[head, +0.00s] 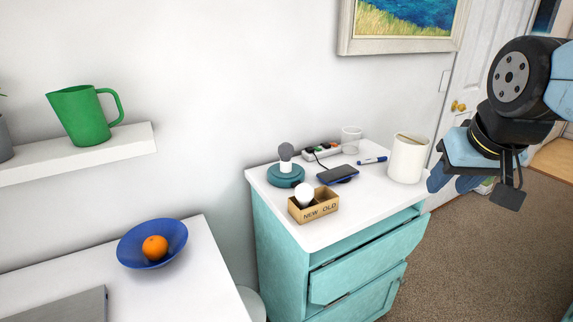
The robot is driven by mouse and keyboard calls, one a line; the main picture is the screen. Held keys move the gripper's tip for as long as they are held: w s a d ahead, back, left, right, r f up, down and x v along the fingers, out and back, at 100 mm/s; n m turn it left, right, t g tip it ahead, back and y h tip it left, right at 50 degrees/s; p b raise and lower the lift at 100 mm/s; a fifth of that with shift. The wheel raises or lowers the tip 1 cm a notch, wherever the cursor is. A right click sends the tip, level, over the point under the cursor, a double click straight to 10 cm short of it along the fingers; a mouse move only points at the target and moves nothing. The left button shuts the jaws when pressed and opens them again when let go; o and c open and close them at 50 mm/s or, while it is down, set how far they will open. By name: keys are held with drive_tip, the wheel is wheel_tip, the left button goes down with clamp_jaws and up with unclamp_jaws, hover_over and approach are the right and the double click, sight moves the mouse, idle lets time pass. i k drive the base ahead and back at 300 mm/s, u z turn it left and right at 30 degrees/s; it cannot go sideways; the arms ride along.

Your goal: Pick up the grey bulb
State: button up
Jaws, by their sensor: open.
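The grey bulb (286,151) stands upright on a round teal base (286,175) at the back left of the white-topped teal cabinet. A white bulb (305,193) sits in the left compartment, marked NEW, of a small cardboard box (323,210); the OLD compartment on the right looks empty. My gripper (472,192) is open and empty at the right of the picture, beyond the cabinet's right edge and well apart from the grey bulb.
A phone (337,174), power strip (321,151), clear glass (351,140), blue marker (372,160) and white canister (408,158) stand or lie on the cabinet top (365,200). A drawer (368,262) is partly open. A blue bowl (133,251) holds an orange (155,247).

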sight(285, 150)
drive_tip(key=u, duration=2.25)
drive_tip(key=k, duration=1.3)
drive_tip(key=z, duration=1.05)
drive_tip(key=i, duration=1.55)
drive_tip(key=z, duration=0.1)
